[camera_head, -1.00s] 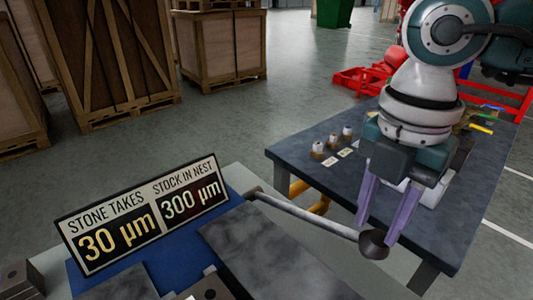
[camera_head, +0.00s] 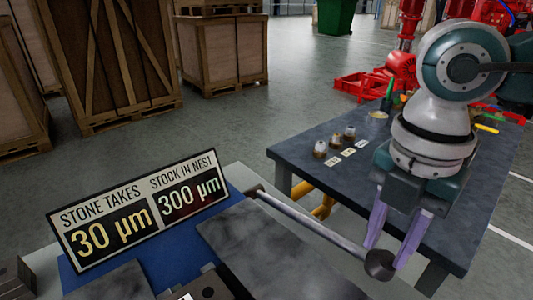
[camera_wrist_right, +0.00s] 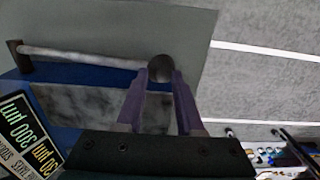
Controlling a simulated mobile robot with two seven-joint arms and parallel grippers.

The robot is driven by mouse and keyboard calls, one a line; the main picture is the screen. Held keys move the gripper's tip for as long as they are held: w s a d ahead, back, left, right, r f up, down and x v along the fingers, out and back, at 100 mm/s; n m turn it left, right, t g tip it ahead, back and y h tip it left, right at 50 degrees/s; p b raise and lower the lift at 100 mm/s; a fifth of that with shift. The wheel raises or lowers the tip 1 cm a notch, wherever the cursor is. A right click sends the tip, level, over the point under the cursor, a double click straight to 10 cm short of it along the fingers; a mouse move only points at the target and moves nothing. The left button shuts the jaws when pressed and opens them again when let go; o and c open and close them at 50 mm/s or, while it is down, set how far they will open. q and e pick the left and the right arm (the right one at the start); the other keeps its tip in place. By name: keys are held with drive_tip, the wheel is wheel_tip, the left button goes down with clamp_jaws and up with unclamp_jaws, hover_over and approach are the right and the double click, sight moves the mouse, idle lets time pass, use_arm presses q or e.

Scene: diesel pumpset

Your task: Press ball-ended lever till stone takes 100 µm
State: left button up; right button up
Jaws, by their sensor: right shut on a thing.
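The lever (camera_head: 310,223) is a grey rod with a dark ball (camera_head: 380,264) at its free end; in the right wrist view the ball (camera_wrist_right: 160,67) sits between my fingertips. My right gripper (camera_head: 387,258) is shut on the ball, its purple fingers on either side. The sign (camera_head: 139,211) reads "STONE TAKES 30 µm" and "STOCK IN NEST 300 µm". A grey stone-like slab (camera_head: 262,245) lies beside the lever on the blue machine top (camera_head: 165,257). My left gripper is not in view.
A dark table (camera_head: 300,158) stands behind the lever with several small capped parts (camera_head: 335,143) and labels on it. Wooden crates (camera_head: 222,50) stand at the back left. Red equipment (camera_head: 365,80) is at the back right. Open floor lies between.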

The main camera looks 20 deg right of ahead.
drive_tip(key=shift+f, duration=0.65)
drive_tip(key=w+a+r+p, duration=0.1)
drive_tip(key=w+r+p, duration=0.2)
drive_tip(key=r+p, duration=0.8)
wheel_tip(320, 180, up, 5)
drive_tip(key=shift+w+a+f, duration=0.1)
drive_tip(key=shift+w+a, duration=0.05)
drive_tip(key=shift+a, duration=0.05)
